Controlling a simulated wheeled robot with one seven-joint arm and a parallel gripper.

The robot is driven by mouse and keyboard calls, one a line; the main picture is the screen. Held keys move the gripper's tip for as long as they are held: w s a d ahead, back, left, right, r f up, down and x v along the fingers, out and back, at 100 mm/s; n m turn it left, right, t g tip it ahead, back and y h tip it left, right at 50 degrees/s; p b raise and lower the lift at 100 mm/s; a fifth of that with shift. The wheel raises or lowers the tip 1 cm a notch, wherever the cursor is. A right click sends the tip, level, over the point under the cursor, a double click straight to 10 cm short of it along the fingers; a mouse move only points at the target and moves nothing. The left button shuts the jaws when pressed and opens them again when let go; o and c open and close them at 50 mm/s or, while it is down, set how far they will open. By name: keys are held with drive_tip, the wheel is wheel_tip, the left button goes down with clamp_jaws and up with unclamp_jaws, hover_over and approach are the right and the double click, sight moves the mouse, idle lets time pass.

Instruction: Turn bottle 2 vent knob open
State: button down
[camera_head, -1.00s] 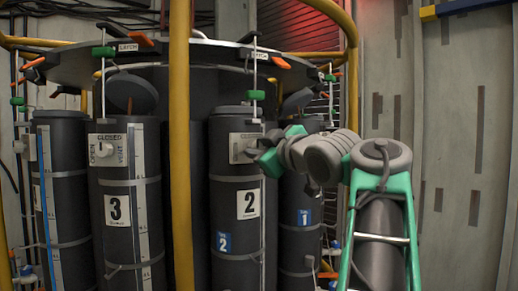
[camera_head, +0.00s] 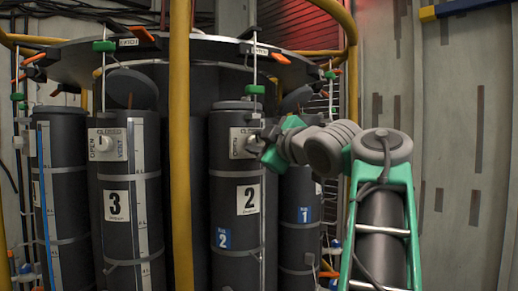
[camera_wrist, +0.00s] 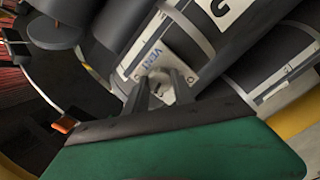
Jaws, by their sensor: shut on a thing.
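Bottle 2 (camera_head: 223,185) is a tall dark cylinder with a black-on-white "2" label, in the middle of the head view. Its white vent plate (camera_head: 236,142) sits near the top, with CLOSED lettering along its upper edge. My gripper (camera_head: 254,143) reaches it from the right, tilted, and covers the plate's right part. In the wrist view, my two dark fingers stand on either side of the pale vent knob (camera_wrist: 160,76) and are shut on it. VENT lettering shows beside the knob. The knob's exact angle is hard to tell because the fingers partly cover it.
Bottle 3 (camera_head: 115,235), with its own vent plate, stands to the left. A yellow post (camera_head: 180,150) rises between the two bottles. A round dark rack top (camera_head: 200,48) with orange and green levers hangs above. Another dark bottle (camera_head: 297,240) stands behind my arm.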

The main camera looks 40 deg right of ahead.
drive_tip(key=n+b, duration=0.1)
drive_tip(key=n, duration=0.2)
drive_tip(key=shift+f+n+b, duration=0.15)
drive_tip(key=shift+n+b, duration=0.15)
drive_tip(key=shift+b, duration=0.1)
drive_tip(key=n+b, duration=0.1)
drive_tip(key=n, duration=0.2)
drive_tip(key=shift+n, duration=0.3)
drive_tip(key=n+b, duration=0.1)
drive_tip(key=n, duration=0.3)
drive_tip(key=shift+n, duration=0.3)
drive_tip(key=shift+n+b, duration=0.55)
drive_tip(key=shift+n, duration=0.95)
drive_tip(key=c, duration=1.1)
unclamp_jaws()
drive_tip(key=shift+o, duration=0.2)
